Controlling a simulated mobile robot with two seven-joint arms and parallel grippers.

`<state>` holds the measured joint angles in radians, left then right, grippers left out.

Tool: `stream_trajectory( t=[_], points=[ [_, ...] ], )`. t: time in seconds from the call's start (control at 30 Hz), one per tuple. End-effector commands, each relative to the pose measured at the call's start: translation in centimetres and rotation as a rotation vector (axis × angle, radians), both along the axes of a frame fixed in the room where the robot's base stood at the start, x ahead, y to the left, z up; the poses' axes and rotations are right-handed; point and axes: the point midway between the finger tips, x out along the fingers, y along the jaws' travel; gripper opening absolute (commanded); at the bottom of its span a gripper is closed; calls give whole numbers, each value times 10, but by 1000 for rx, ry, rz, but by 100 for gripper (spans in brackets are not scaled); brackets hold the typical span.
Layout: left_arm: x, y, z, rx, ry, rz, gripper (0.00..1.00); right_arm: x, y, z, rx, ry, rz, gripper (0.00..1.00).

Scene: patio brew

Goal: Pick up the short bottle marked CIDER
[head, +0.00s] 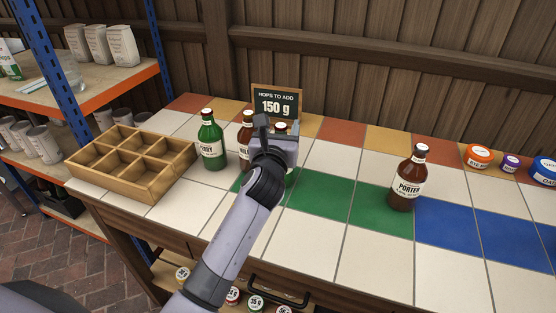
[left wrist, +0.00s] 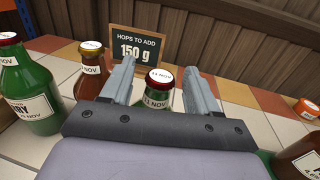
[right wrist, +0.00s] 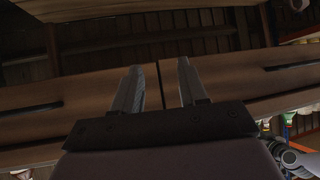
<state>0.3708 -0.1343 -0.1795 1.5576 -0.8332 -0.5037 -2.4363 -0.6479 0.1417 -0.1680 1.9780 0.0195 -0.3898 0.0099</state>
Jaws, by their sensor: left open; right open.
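My left gripper (head: 276,138) is open over the tiled counter. In the left wrist view its fingers (left wrist: 159,68) stand on either side of the neck of a green bottle (left wrist: 157,101) with a red-rimmed white cap and a neck band. Its main label is hidden, so I cannot read CIDER on it. In the head view my gripper hides most of this bottle. A green bottle (head: 211,148) and a brown bottle (head: 243,148) stand to its left, with labels partly readable. A brown bottle marked PORTER (head: 408,186) stands to the right. My right gripper (right wrist: 160,80) is open and empty.
A wooden divided crate (head: 143,190) sits at the counter's left. A sign (head: 276,100) reading "HOPS TO ADD 150 g" stands behind the bottles. Orange (head: 478,156) and purple (head: 510,162) lidded tins stand at right. My right gripper faces brown wooden panels (right wrist: 230,83).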

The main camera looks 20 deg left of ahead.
Motion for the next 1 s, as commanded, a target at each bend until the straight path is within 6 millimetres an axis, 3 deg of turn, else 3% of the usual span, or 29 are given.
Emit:
stream_trajectory(
  t=[0.43, 0.47, 0.63, 1.0],
  points=[
    [-1, -3, 1, 0, -1, 1, 60, 2, 1, 0, 3, -6, 2, 43],
    [-1, -3, 1, 0, -1, 1, 54, 2, 1, 0, 2, -6, 3, 43],
    [-1, -3, 1, 0, -1, 1, 0, 2, 1, 0, 2, -5, 3, 43],
    [-1, -3, 0, 1, -1, 1, 0, 2, 0, 0, 0, -5, 2, 43]
  ],
)
